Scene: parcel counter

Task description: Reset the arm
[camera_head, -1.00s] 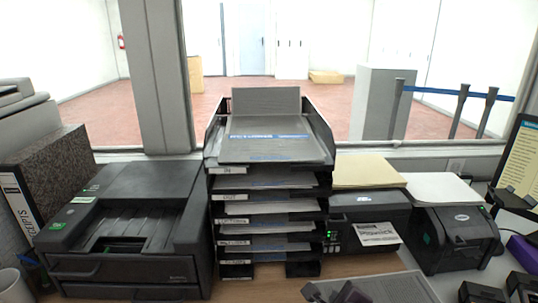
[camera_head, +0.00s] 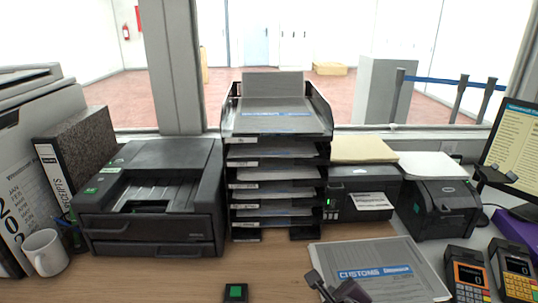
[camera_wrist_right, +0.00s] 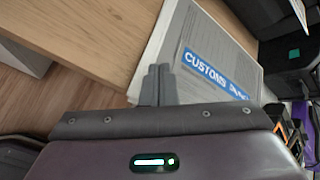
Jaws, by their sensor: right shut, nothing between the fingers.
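My right gripper (camera_head: 334,290) shows at the bottom edge of the head view, in front of a stack of papers headed "CUSTOMS" (camera_head: 415,262) on the wooden counter. In the right wrist view its two fingers (camera_wrist_right: 158,84) are together with nothing between them, and the same customs papers (camera_wrist_right: 215,50) lie beyond the fingertips. I cannot tell from these views whether the fingers touch the papers. My left gripper is in neither view.
A tall black tray stack (camera_head: 276,150) stands at the back middle, between a black printer (camera_head: 150,200) and smaller printers (camera_head: 440,208). A white mug (camera_head: 44,252) is at left, card terminals (camera_head: 468,275) at right.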

